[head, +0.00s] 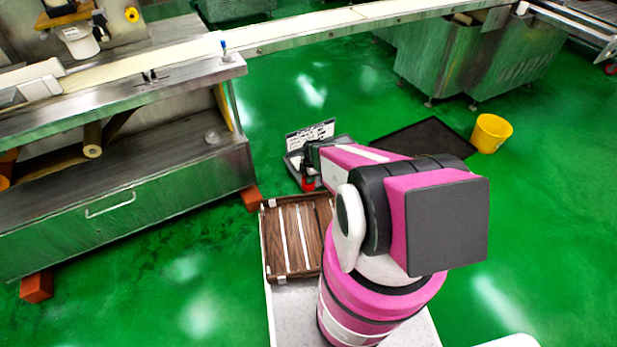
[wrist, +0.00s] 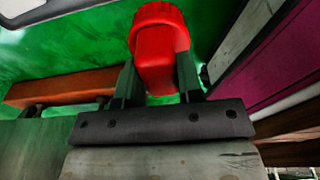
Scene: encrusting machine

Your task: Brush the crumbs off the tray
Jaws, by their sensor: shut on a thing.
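My gripper (wrist: 157,80) is shut on a red object (wrist: 160,45) with a wide ribbed end, held between its two fingers. I cannot tell if bristles are on it. A bit of red also shows below my gripper in the head view (head: 309,185). A brown wooden-look tray (head: 283,240) with white strips lies nearer, partly behind my arm. No crumbs can be made out.
A steel machine bench (head: 120,200) with a drawer stands at the left on orange blocks (head: 37,287). A conveyor (head: 330,25) crosses the back. A dark floor mat (head: 425,140) and a yellow bin (head: 490,134) are at the right. Green floor between is open.

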